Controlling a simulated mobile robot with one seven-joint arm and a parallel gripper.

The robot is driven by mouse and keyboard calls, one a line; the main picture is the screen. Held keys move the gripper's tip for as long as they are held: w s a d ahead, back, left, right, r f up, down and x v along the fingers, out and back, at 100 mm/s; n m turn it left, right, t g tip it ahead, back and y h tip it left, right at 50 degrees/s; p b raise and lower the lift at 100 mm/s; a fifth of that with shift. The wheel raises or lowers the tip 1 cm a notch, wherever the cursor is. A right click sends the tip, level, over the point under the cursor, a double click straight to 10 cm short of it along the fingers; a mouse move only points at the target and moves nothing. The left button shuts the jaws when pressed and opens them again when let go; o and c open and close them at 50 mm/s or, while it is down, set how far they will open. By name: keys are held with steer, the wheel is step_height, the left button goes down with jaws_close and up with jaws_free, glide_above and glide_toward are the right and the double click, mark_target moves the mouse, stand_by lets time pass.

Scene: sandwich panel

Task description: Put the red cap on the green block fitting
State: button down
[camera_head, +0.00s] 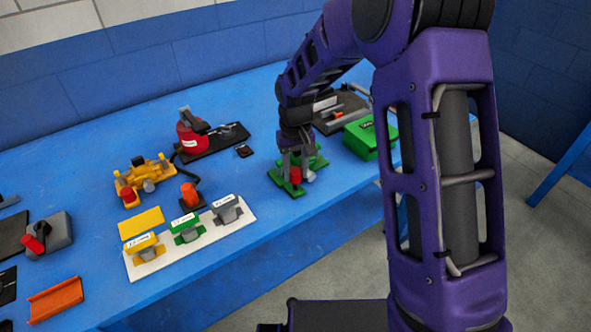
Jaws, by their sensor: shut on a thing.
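My gripper (296,180) points down at the right-middle of the blue table, low over the green block fitting. It is shut on the red cap (295,174), which shows between its fingers at the front. The green block fitting (279,178) lies flat on the table, with green parts showing on both sides of my gripper. A grey part shows just right of the red cap. My gripper hides the middle of the fitting. I cannot tell whether the cap touches the fitting or is held just above it.
A green box (367,138) and a dark tray (335,120) stand close at the right. A yellow fitting (146,176), a red device (192,133) and an orange-topped part (189,194) stand left. A white board (180,250) with several clips lies in front.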

mark_target(296, 171)
steer(key=shift+f, duration=0.15)
stand_by(0.3)
steer(key=shift+f+b, duration=0.5)
steer(key=shift+f, duration=0.05)
steer(key=shift+f, duration=0.15)
steer(key=shift+f+b, duration=0.3)
steer(key=shift+f, duration=0.05)
steer(key=shift+f, duration=0.35)
stand_by(0.9)
stand_by(0.3)
steer(key=shift+c, duration=0.4)
jaws_free()
steer(key=shift+r, duration=0.15)
